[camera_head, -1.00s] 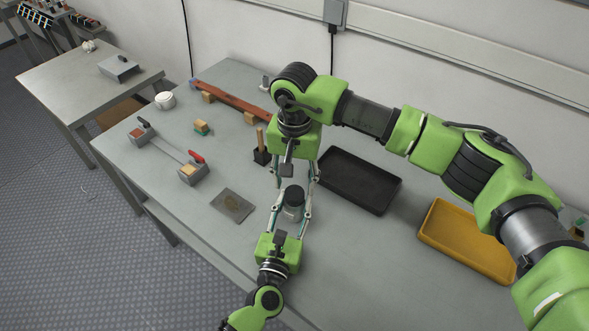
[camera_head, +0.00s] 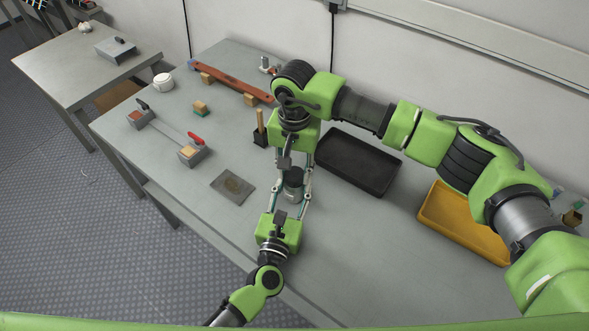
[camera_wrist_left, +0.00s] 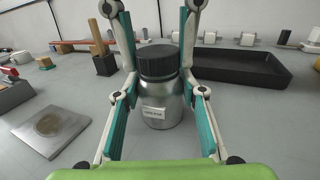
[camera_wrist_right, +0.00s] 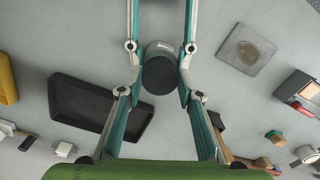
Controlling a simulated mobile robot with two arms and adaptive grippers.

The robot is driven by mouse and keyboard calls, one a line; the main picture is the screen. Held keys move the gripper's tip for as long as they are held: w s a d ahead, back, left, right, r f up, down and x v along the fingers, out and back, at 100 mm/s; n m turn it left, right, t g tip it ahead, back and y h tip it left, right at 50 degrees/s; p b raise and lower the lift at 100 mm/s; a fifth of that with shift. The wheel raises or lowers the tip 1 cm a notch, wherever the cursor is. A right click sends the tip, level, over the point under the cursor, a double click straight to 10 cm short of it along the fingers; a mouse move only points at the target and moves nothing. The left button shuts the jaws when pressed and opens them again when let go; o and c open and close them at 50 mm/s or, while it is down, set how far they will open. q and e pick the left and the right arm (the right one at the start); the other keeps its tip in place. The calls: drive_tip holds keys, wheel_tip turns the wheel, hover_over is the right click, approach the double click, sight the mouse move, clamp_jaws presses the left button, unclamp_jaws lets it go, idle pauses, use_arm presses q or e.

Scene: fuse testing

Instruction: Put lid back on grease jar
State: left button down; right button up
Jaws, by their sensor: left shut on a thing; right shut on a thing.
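The grease jar (camera_wrist_left: 162,110), silver with a label, stands upright between the fingers of my left gripper (camera_wrist_left: 160,95), which is shut on it. The black ribbed lid (camera_wrist_left: 158,62) sits at the top of the jar. Whether it is fully seated I cannot tell. My right gripper (camera_wrist_right: 160,70) comes from above and is shut on the lid, its fingers either side of it. In the right wrist view the lid (camera_wrist_right: 160,76) is seen from above, covering most of the jar. In the head view my grippers partly hide the jar (camera_head: 294,184).
A black tray (camera_head: 357,180) lies right of the jar, and a yellow tray (camera_head: 462,238) farther right. A flat grey plate (camera_head: 233,188) lies to the left. A black block with a wooden handle (camera_head: 261,138) stands just behind. Bare table lies at the front right.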

drive_tip(key=m, duration=0.8)
drive_tip(key=shift+m, duration=0.3)
drive_tip(key=m, duration=0.5)
drive_tip(key=shift+m, duration=0.3)
drive_tip(key=m, duration=0.9)
drive_tip(key=shift+m, duration=0.3)
drive_tip(key=m, duration=0.7)
drive_tip(key=shift+f+m, duration=0.1)
drive_tip(key=shift+m, duration=0.2)
drive_tip(key=m, duration=0.5)
drive_tip(key=o, duration=1.2)
